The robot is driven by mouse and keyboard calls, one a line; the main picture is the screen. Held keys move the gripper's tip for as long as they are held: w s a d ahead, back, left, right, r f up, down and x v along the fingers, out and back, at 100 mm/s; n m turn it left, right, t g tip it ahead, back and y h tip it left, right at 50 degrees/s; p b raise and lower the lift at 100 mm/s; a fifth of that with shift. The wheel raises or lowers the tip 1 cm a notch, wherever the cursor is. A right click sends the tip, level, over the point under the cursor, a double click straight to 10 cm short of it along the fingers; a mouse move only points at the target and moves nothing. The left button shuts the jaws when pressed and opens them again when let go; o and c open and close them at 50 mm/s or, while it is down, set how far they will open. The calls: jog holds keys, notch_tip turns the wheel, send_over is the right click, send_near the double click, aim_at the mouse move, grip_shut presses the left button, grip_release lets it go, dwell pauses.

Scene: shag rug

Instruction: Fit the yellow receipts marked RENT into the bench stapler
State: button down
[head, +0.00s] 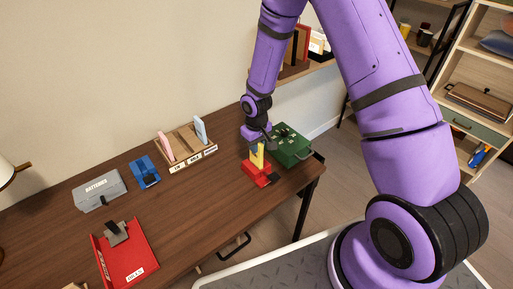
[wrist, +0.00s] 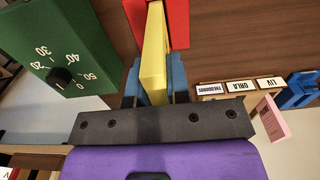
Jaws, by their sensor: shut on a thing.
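My gripper (head: 258,147) is shut on the yellow receipts (wrist: 155,50), a stiff upright pad between its blue fingertips. The yellow also shows below the fingers in the head view (head: 257,160). No RENT mark is readable. A red device with a dark part, which looks like the bench stapler (head: 256,177), stands directly below near the table's right end. It shows behind the yellow pad's far end in the wrist view (wrist: 178,22). The pad's lower end meets or overlaps the red body in both views; I cannot tell whether it sits inside or just above.
A green box with a dial (head: 292,147) stands close to the right of the stapler. A wooden sorter (head: 185,148) with name labels holds pink and blue slips at the left. A blue device (head: 145,172), grey BATTERIES box (head: 99,191) and red tray (head: 130,255) lie farther left.

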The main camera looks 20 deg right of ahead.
jog(key=shift+f, duration=0.5)
jog(key=shift+f, duration=0.1)
jog(key=c, duration=1.1)
grip_release()
notch_tip(320, 180, up, 13)
jog(key=shift+f, duration=0.2)
jog(key=s+d+r+m+t, duration=0.15)
jog(key=s+r, duration=0.35)
jog(key=r, duration=0.6)
jog(key=s+d+r+t, duration=0.1)
jog(key=s+d+r, duration=0.3)
jog(key=r, duration=0.7)
jog(key=s+r+t, duration=0.1)
jog(key=s+r, duration=0.2)
jog(key=s, duration=0.3)
jog(key=s+d+r+m, duration=0.1)
jog(key=s+r, duration=0.2)
jog(key=s, duration=0.4)
jog(key=s+r+m+t, duration=0.1)
jog(key=s+r, duration=0.3)
jog(key=s, duration=0.3)
jog(key=shift+s+d+t, duration=0.15)
jog(key=shift+s+t, duration=0.05)
jog(key=shift+t, duration=0.15)
